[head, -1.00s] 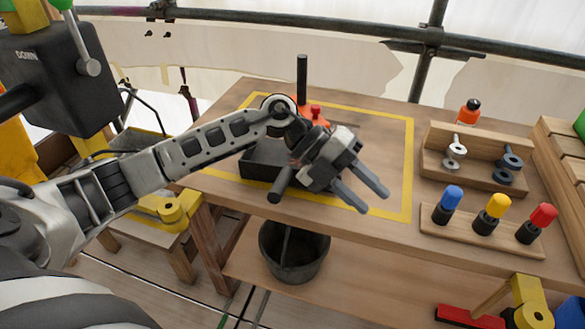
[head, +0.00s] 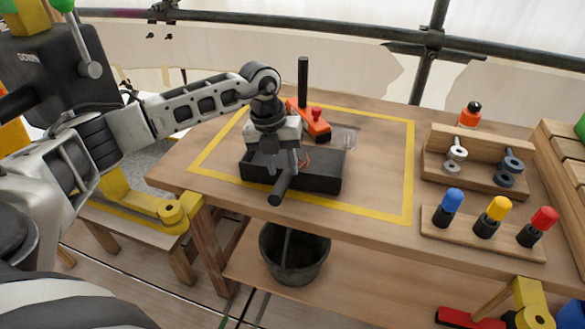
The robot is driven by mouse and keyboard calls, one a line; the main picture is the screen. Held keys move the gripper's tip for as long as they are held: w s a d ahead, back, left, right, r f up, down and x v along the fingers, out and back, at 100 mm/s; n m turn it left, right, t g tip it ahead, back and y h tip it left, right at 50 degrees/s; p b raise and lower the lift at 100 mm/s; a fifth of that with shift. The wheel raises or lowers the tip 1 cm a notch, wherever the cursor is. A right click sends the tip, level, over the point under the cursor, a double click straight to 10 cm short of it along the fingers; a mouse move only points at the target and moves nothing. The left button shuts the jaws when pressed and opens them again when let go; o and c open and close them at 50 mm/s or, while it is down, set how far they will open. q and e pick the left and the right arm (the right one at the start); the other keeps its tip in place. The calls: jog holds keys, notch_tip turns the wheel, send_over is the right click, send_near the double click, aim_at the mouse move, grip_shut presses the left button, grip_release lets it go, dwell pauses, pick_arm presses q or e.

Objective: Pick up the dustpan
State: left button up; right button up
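The dustpan (head: 318,181) is a black, shallow, open tray on the wooden table, inside the yellow outline. Its dark round handle (head: 279,190) points toward the near table edge. My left gripper (head: 284,168) is above the dustpan's left part, pointing down, with its fingers apart close to the handle's inner end. I cannot tell whether the fingers touch the handle or straddle it. The gripper hides part of the tray and handle. My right gripper is not in view.
An orange tool (head: 316,128) with a red knob and a tall black post stands just behind the dustpan. Wooden racks (head: 478,235) with coloured pegs stand at the right. A dark bucket (head: 293,255) sits below the tabletop. The yellow outline's right part is clear.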

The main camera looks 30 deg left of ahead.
pick_arm(q)
jog(key=shift+w+d+f+p, duration=0.1)
jog(key=shift+d+f, duration=0.1)
jog(key=shift+f, duration=0.75)
jog(key=shift+w+d+f+p, duration=0.15)
jog(key=shift+d+f, duration=0.1)
jog(key=shift+f, duration=0.65)
jog(key=shift+s+d+f+p, duration=0.1)
jog(key=shift+d+f, duration=0.1)
jog(key=shift+f, duration=0.75)
grip_shut()
